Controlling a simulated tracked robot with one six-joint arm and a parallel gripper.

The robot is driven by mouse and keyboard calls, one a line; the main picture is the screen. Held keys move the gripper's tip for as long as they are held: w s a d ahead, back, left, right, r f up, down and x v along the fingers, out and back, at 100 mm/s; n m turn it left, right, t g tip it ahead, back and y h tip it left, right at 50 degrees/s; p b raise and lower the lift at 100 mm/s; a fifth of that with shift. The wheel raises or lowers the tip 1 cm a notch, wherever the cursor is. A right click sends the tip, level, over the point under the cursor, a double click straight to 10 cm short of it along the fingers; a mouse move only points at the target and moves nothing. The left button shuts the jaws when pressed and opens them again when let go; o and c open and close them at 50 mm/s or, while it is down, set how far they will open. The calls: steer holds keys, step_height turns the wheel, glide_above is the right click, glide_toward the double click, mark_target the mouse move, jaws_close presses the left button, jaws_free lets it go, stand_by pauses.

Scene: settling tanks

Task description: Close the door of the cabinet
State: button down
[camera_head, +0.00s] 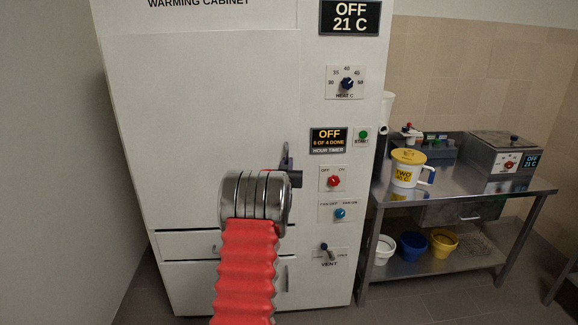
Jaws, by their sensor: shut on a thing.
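The white warming cabinet (340,230) fills the middle of the head view. Its large door (180,110) is a plain white panel on the left, and it looks flush or nearly flush with the front; I cannot tell whether a small gap remains. A grey upright door handle (286,154) shows at the door's right edge. My gripper (288,174) is at this handle and shut on it. My metal wrist and red arm hide most of the fingers and the lower right part of the door.
The control panel with a red knob (334,181), blue knob (340,213) and vent lever (326,248) lies close right of my gripper. Drawers (185,243) sit below the door. A steel table (462,190) stands right, bearing a yellow-lidded jug (407,170) and a grey bath (503,160).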

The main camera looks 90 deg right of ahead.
steer(key=shift+d+r, duration=0.1)
steer(key=c, duration=1.8)
jaws_free()
steer(key=shift+w, duration=0.1)
steer(key=shift+w+r, duration=0.1)
steer(key=shift+w, duration=0.1)
steer(key=shift+s+a+f, duration=0.1)
steer(key=shift+a+f, duration=0.05)
steer(key=shift+a, duration=3.35)
steer(key=shift+a+f, duration=0.1)
steer(key=shift+a, duration=3.35)
